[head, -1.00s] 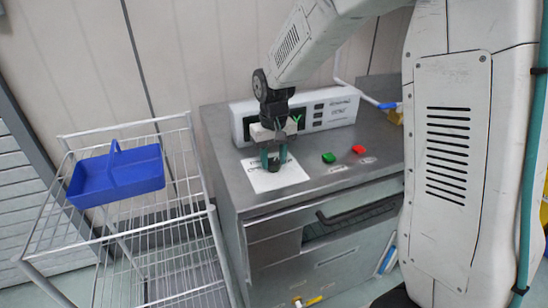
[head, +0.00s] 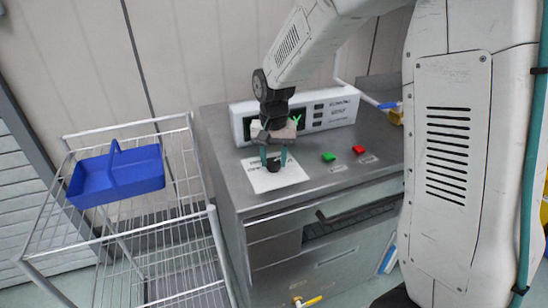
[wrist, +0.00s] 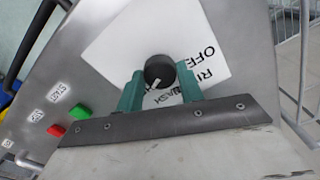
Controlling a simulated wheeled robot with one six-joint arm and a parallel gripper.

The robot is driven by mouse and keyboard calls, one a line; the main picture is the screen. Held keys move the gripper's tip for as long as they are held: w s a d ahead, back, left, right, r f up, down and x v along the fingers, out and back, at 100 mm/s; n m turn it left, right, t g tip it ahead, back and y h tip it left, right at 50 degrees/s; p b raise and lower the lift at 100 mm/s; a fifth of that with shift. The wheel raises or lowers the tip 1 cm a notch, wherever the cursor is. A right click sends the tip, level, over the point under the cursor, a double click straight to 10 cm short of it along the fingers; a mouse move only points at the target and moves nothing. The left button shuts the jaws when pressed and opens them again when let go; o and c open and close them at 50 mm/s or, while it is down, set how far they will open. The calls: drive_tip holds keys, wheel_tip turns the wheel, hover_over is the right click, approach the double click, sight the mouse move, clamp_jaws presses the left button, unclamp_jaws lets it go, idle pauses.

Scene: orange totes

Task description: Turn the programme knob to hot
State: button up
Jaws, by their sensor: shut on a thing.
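The programme knob (wrist: 159,71) is a round black knob with a white pointer mark, on a white label sheet (wrist: 110,45) on the grey metal top. In the wrist view the mark points down and left. "OFF" and partly covered words show upside down on the sheet; I cannot read a "hot" label. My gripper (wrist: 160,86) has its two green fingers on either side of the knob and is shut on it. In the head view my gripper (head: 273,157) points down over the sheet, and the knob (head: 273,164) shows dark between the fingers.
A green button (head: 328,156) and a red button (head: 358,149) sit to the right of the sheet. A white control panel (head: 335,108) stands behind. A wire rack (head: 85,243) with a blue basket (head: 118,178) stands to the left.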

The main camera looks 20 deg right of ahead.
sight(274, 161)
drive_tip(key=o, duration=1)
wheel_tip(274, 161, up, 8)
drive_tip(key=shift+f, duration=0.1)
drive_tip(key=s+d+r+n, duration=0.1)
drive_tip(key=s+r+n, duration=0.1)
drive_tip(key=s, duration=1.3)
drive_tip(key=s+d+r+n+t, duration=0.1)
drive_tip(key=s+d+r+n, duration=0.1)
drive_tip(key=s, duration=1.3)
drive_tip(key=shift+s+r+n, duration=0.15)
drive_tip(key=shift+r+n, duration=0.15)
drive_tip(key=shift+r, duration=0.6)
